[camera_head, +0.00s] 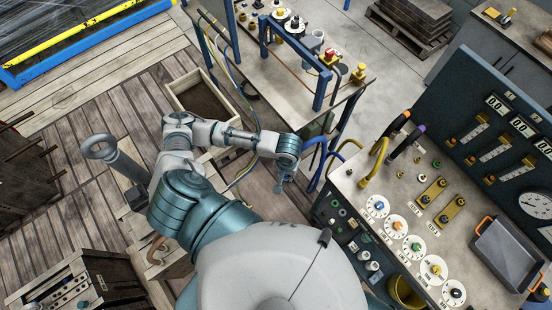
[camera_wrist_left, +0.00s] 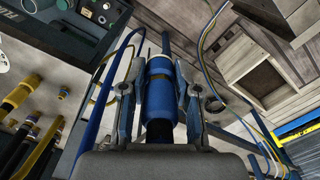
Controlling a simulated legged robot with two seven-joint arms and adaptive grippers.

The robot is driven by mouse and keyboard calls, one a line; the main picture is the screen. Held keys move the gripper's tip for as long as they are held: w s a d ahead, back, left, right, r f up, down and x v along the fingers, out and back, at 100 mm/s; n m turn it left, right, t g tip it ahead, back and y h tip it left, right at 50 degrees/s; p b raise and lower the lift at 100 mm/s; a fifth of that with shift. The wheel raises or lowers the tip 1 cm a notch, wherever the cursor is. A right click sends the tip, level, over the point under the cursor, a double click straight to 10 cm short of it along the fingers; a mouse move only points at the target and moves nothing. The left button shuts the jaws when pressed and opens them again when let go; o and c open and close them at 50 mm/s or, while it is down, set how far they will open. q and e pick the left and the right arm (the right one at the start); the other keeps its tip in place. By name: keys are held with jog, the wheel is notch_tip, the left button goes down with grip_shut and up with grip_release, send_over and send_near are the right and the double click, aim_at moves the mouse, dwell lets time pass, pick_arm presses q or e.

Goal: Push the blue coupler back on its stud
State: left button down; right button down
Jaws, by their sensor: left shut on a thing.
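The blue coupler (camera_wrist_left: 160,97) is a blue cylinder with a pale band near its top and a dark lower end. In the left wrist view it sits between the two fingers of my left gripper (camera_wrist_left: 160,88), which is shut on it. A narrower dark blue piece rises beyond its top. In the head view my left gripper (camera_head: 283,184) is beside the left edge of the bench, above the floor; the coupler cannot be made out there. I cannot tell which fitting is the coupler's stud. My right gripper is not in view.
Blue and yellow hoses (camera_head: 313,158) loop close to my left gripper. The grey bench (camera_head: 400,170) at right carries dials, upright hoses and a metal tray (camera_head: 505,252). A dark panel with round fittings (camera_wrist_left: 97,12) shows beyond. A wooden crate (camera_head: 173,88) stands on the plank floor.

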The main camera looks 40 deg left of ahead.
pick_arm(q)
jog(key=w+d, duration=1.3)
jog(key=b, duration=1)
send_over(351, 171)
notch_tip(351, 171, down, 6)
jog(key=shift+r, duration=0.25)
jog(key=shift+f, duration=0.75)
jog(key=shift+r+p, duration=0.15)
jog(key=shift+p, duration=0.95)
jog(key=shift+p, duration=0.45)
jog(key=shift+f, duration=0.45)
